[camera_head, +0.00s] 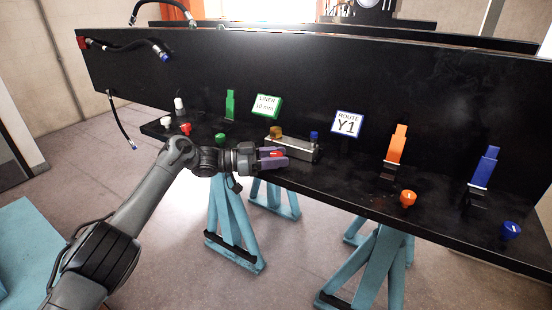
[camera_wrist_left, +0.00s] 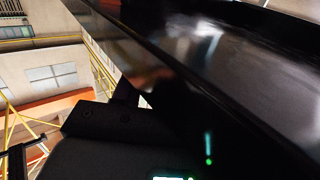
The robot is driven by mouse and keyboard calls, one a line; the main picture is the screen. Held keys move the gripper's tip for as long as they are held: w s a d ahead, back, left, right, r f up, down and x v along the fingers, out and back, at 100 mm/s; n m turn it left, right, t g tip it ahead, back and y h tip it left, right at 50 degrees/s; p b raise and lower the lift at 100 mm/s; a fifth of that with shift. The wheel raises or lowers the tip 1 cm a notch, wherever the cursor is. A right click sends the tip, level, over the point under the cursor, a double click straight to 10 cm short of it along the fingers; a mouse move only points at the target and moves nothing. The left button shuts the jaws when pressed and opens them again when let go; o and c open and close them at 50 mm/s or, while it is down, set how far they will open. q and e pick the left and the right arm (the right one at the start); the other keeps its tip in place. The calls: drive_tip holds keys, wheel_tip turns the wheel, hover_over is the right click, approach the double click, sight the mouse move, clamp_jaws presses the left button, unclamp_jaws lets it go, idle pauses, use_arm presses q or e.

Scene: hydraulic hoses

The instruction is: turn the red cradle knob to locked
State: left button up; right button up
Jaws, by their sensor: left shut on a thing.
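My left gripper (camera_head: 272,158) comes in from the left at the front of a silver metal block (camera_head: 304,150) on the black bench. Its purple-grey fingers are closed around a small red piece, the red knob (camera_head: 277,153), which is mostly hidden between them. I cannot read which way the knob is turned. An amber knob (camera_head: 276,132) and a blue knob (camera_head: 314,135) stand on or by the block. The left wrist view is dark and blurred and shows neither fingers nor knob. My right gripper is not in view.
The black bench (camera_head: 345,187) also holds another red knob (camera_head: 185,128), a green knob (camera_head: 221,139), an orange knob (camera_head: 408,198) and a blue one (camera_head: 510,230). Upright green, orange and blue clips and two signs stand behind. Black hoses (camera_head: 122,124) hang at the left.

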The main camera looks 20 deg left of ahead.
use_arm(q)
drive_tip(key=o, duration=0.9)
drive_tip(key=shift+d, duration=0.1)
drive_tip(key=shift+o, duration=0.2)
drive_tip(key=p+v, duration=0.2)
drive_tip(key=v, duration=0.9)
drive_tip(key=shift+p, duration=0.35)
drive_tip(key=shift+w+d, duration=0.1)
